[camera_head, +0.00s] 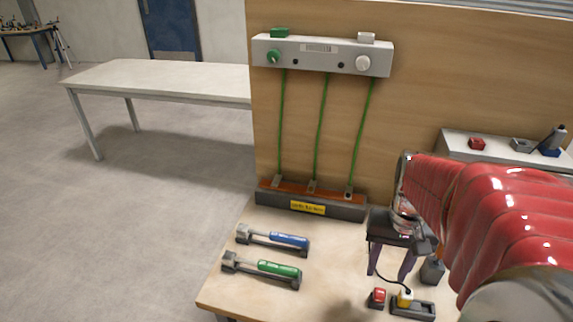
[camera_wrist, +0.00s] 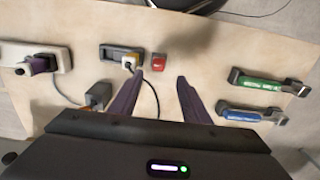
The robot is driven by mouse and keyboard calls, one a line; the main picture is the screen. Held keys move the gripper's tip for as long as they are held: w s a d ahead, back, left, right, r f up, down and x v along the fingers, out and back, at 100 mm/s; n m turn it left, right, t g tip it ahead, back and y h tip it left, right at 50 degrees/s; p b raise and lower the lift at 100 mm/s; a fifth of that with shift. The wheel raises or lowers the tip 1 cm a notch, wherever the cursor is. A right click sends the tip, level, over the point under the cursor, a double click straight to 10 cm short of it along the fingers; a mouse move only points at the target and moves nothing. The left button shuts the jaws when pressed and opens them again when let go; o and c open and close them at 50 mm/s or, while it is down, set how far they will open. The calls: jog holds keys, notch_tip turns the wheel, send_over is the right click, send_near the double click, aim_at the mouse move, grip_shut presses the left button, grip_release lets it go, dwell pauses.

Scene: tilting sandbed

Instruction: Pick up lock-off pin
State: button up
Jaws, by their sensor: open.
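My gripper (camera_head: 388,274) hangs over the right part of the wooden worktop, its two purple fingers spread and empty in the wrist view (camera_wrist: 160,82). A small red block (camera_head: 378,296), also in the wrist view (camera_wrist: 158,60), stands on the worktop just beyond the fingertips. Beside it a yellow-and-white plug (camera_head: 406,297) on a dark cable sits in a grey holder (camera_head: 424,310); the plug also shows in the wrist view (camera_wrist: 130,63). No part is labelled as the lock-off pin; the red block may be it, but I cannot tell for sure.
A blue-handled tool (camera_head: 288,240) and a green-handled tool (camera_head: 278,269) lie at the left of the worktop (camera_head: 225,292). An upright board with a grey panel (camera_head: 320,54) and green cables stands behind. The dark cable loops near my fingers.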

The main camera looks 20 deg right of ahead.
aim_at(380, 291)
jog(key=shift+f, duration=1.2)
jog(key=shift+f, duration=0.1)
jog(key=shift+s+d+f, duration=0.1)
jog(key=shift+s+f, duration=0.05)
jog(key=shift+f, duration=2.35)
jog(key=shift+c, duration=0.3)
grip_shut()
